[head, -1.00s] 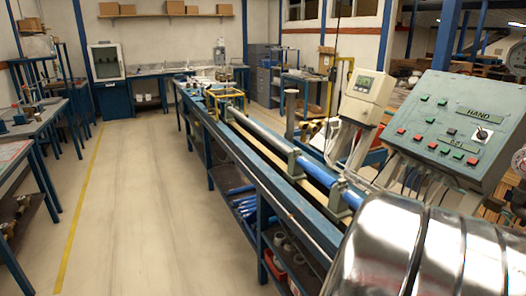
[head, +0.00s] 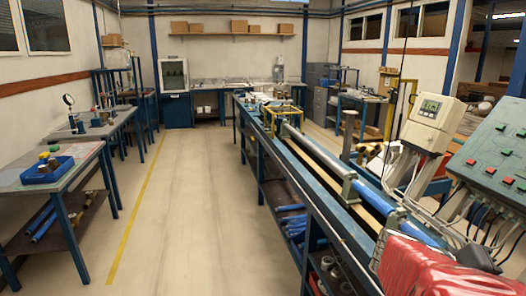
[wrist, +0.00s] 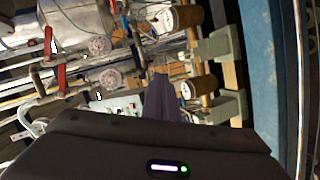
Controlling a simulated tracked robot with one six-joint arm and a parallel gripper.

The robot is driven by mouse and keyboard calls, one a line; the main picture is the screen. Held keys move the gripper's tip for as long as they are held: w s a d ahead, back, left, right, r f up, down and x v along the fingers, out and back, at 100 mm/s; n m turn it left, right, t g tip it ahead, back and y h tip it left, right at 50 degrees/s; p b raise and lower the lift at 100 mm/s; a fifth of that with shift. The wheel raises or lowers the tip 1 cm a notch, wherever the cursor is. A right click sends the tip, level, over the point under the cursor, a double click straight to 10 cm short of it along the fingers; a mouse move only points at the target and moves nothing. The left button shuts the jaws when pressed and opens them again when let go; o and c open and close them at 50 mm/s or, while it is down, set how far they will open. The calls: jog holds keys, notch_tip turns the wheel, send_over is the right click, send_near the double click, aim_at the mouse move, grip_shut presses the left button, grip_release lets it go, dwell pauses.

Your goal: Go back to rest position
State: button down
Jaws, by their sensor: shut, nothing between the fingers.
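My gripper (wrist: 161,80) shows in the wrist view as dark, narrow fingers that are closed together and hold nothing. Its dark body with a small lit strip fills the bottom of that view. Beyond the fingers is a cluttered, tilted view of bench fittings, with round dials (wrist: 165,19), red handles (wrist: 61,75) and metal pipes. I cannot tell how far the fingertips are from these. In the head view the fingers do not show clearly. A red, ribbed shape fills the lower right corner and may be part of my arm.
The long blue test bench (head: 325,215) with pipes runs away on the right. A meter display (head: 430,107) and a green control panel (head: 500,150) stand beside it. Tables (head: 90,165) with a blue tray (head: 47,170) line the left. The floor aisle (head: 185,200) between is clear.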

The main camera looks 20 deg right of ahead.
jog(key=w+a+f+n+t+y, duration=0.25)
jog(key=w+a, duration=0.25)
jog(key=a, duration=0.5)
jog(key=w+a+f+n+t+y, duration=0.25)
jog(key=w+a+t, duration=0.2)
jog(key=a, duration=0.55)
jog(key=w+a+f+n+t+y, duration=0.1)
jog(key=w+a+f+t+y, duration=0.15)
jog(key=w+a, duration=0.5)
jog(key=a+n+t+y, duration=0.2)
jog(key=a+y, duration=0.3)
jog(key=a, duration=0.9)
jog(key=shift+s+a+r+n, duration=0.15)
jog(key=shift+a+r+n, duration=0.15)
jog(key=shift+n, duration=0.1)
jog(key=shift+d, duration=0.15)
